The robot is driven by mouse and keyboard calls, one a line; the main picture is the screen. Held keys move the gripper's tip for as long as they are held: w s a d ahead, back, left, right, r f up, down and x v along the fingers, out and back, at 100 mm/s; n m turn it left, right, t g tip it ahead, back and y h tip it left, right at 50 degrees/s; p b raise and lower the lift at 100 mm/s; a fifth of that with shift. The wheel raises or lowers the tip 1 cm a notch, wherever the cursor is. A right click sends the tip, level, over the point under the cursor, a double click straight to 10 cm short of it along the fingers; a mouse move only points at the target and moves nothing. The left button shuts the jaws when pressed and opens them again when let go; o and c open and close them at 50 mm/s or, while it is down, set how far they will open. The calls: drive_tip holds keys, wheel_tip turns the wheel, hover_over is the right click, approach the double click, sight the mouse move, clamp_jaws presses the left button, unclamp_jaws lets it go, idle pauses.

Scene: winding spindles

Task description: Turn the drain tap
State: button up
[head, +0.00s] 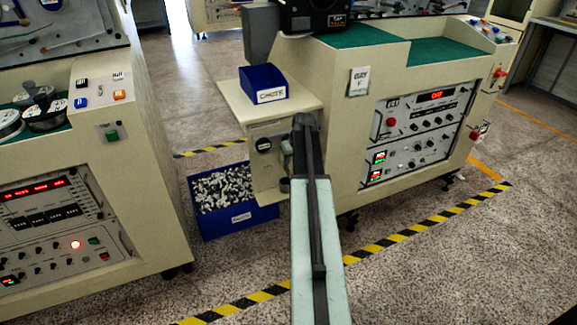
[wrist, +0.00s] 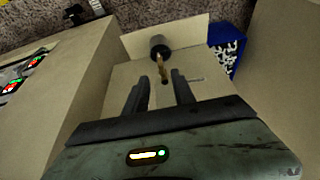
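In the wrist view a small brass-coloured piece (wrist: 163,69), which looks like the drain tap, stands out from the cream panel (wrist: 198,79). A dark round cup or cylinder (wrist: 159,46) is just beyond it. My gripper (wrist: 160,78) is open, with its two dark fingers apart. The brass piece shows between and slightly beyond the fingertips; I cannot tell whether either finger touches it. In the head view my arm hides part of the cream side unit (head: 268,181), and the tap cannot be made out there.
A blue bin of small metal parts (head: 235,222) stands on the floor left of the side unit; it also shows in the wrist view (wrist: 222,62). A blue labelled box (head: 263,83) sits on the shelf above. Machine cabinets (head: 349,150) flank the space. Striped tape (head: 421,226) marks open floor.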

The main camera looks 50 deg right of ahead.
sight(289, 169)
drive_tip(key=b+x, duration=0.7)
drive_tip(key=x, duration=0.1)
drive_tip(key=shift+a+f+b, duration=0.15)
drive_tip(key=shift+b, duration=0.15)
drive_tip(key=shift+c, duration=0.3)
